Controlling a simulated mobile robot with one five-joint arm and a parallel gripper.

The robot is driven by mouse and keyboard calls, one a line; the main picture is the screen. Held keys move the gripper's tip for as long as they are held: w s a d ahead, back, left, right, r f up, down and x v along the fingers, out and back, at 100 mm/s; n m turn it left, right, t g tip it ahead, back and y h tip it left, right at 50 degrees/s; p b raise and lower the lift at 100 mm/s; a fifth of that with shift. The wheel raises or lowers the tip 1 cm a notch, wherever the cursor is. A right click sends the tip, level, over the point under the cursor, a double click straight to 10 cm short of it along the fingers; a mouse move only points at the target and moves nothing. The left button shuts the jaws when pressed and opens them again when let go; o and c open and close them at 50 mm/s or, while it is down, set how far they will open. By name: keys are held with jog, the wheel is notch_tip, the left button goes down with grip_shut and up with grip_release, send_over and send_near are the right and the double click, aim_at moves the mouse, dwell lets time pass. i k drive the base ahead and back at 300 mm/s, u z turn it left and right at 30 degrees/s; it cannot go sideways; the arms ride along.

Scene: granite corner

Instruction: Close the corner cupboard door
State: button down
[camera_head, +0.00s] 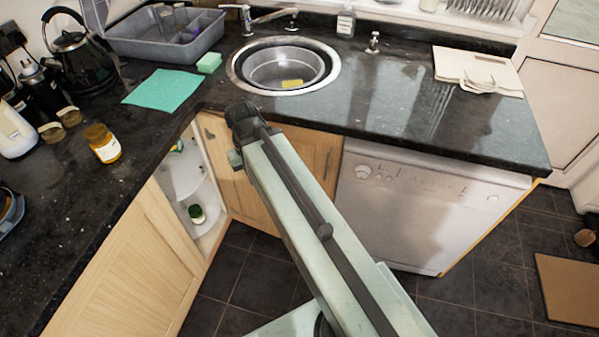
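The corner cupboard (182,177) is open under the inner corner of the worktop, and its white shelves show. A wooden door panel (222,176) with a small dark handle near its upper left edge stands to the right of the opening. My arm crosses in front of this panel and hides part of it, so I cannot tell exactly where its hinge is. The end of my arm, with my gripper (238,140), is at the panel's upper part, just below the worktop edge. I cannot tell whether it touches the panel. Its fingers are not clear.
Jars (196,213) stand inside the cupboard. Another wooden front (130,262) is on the left, and a white dishwasher (420,210) on the right. The dark worktop (390,105) overhangs, with a honey-coloured jar (103,143) near its edge. Dark floor tiles (240,280) are clear below.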

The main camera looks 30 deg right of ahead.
aim_at(245, 205)
jog(key=z, duration=0.8)
jog(key=k, duration=1.45)
jog(key=u, duration=1.3)
jog(key=i, duration=1)
